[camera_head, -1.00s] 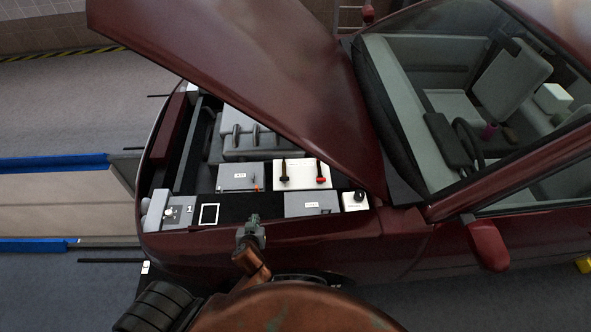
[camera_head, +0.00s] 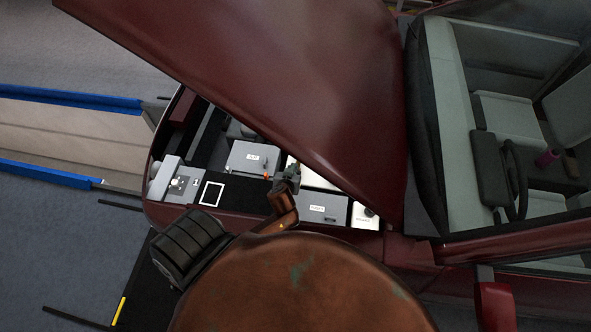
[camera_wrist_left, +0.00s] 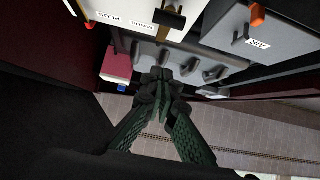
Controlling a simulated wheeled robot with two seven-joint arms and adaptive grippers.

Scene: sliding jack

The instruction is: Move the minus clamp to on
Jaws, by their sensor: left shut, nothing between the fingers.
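The white battery (camera_head: 322,182) sits in the open engine bay, partly hidden by the hood and my left gripper. In the left wrist view the battery (camera_wrist_left: 120,8) is at the top left, with the printed labels MINUS and PLUS. The black minus clamp (camera_wrist_left: 170,17) stands by the MINUS label; in the head view I cannot make it out. My left gripper (camera_head: 291,172) is over the bay, at the battery's left side. Its fingers (camera_wrist_left: 160,78) are shut and empty, apart from the clamp in the wrist view. My right gripper is not in view.
The grey AIR box (camera_head: 254,158) with an orange lever (camera_wrist_left: 257,14) stands left of the battery. Another grey box (camera_head: 322,208) is in front. The raised hood (camera_head: 300,80) slopes low over the battery. A white-framed panel (camera_head: 212,193) lies to the left.

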